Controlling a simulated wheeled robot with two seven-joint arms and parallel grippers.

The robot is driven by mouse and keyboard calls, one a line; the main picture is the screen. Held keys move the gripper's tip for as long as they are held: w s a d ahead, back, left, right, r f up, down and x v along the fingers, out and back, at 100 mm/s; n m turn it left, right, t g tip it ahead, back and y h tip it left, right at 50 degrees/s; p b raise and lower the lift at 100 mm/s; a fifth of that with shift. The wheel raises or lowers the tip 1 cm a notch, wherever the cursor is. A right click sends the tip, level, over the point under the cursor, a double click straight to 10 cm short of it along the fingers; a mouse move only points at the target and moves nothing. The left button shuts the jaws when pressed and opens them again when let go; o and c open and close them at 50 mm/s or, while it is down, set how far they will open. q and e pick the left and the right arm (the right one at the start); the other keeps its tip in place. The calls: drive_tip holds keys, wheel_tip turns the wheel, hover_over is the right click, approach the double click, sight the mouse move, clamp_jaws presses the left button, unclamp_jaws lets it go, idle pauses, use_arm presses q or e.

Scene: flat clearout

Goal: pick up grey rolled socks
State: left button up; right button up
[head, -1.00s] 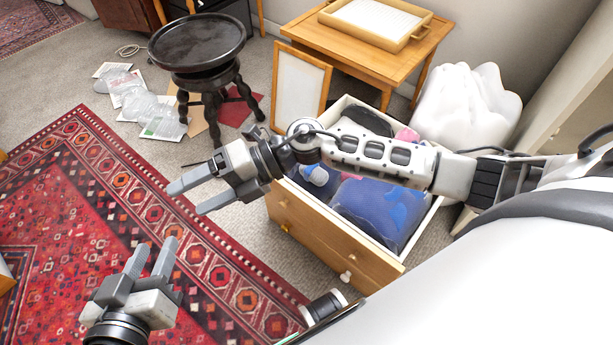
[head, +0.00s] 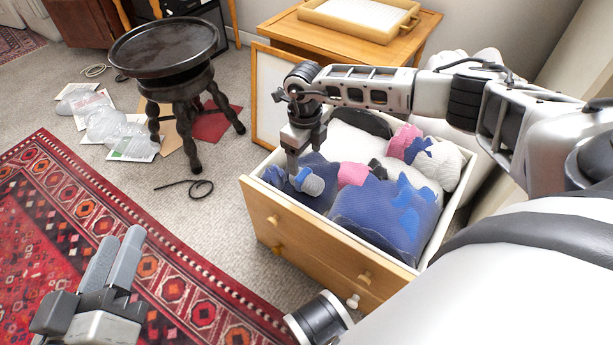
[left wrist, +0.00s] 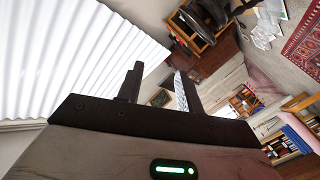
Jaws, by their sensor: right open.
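The grey rolled socks (head: 313,185) are a small light grey bundle near the front left inside the open drawer (head: 345,238), lying on dark blue fabric. My right gripper (head: 295,178) points down into the drawer, with its fingers right at the left side of the grey bundle. It is open; one finger hides the other, and I cannot tell whether they touch the socks. My left gripper (head: 118,262) is open and empty above the red rug at the lower left. Its parted fingers also show in the left wrist view (left wrist: 157,90).
The drawer also holds blue cloth (head: 385,222), pink bundles (head: 353,174) and a pale bundle (head: 440,163). A dark round stool (head: 165,48) stands to the left behind, beside a framed board (head: 268,95). A wooden side table (head: 300,30) is behind. A black cord (head: 195,187) lies on the carpet.

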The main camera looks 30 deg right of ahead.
sight(307, 176)
wheel_tip(307, 176, down, 2)
drive_tip(key=shift+f+b, duration=0.1)
drive_tip(key=shift+b, duration=0.2)
wheel_tip(307, 176, down, 4)
drive_tip(key=b, duration=0.2)
drive_tip(key=shift+d+f+b, duration=0.1)
drive_tip(key=shift+f+b, duration=0.05)
drive_tip(key=shift+b, duration=0.15)
drive_tip(key=shift+f, duration=0.2)
use_arm(q)
wheel_tip(307, 176, up, 6)
drive_tip(key=w+m+t+h, duration=0.2)
drive_tip(key=m+t, duration=0.1)
drive_tip(key=t, duration=0.1)
drive_tip(key=shift+w+a+f+m, duration=0.15)
drive_tip(key=shift+a+m, duration=0.15)
drive_tip(key=shift+a, duration=0.1)
use_arm(e)
drive_tip(key=c, duration=1.1)
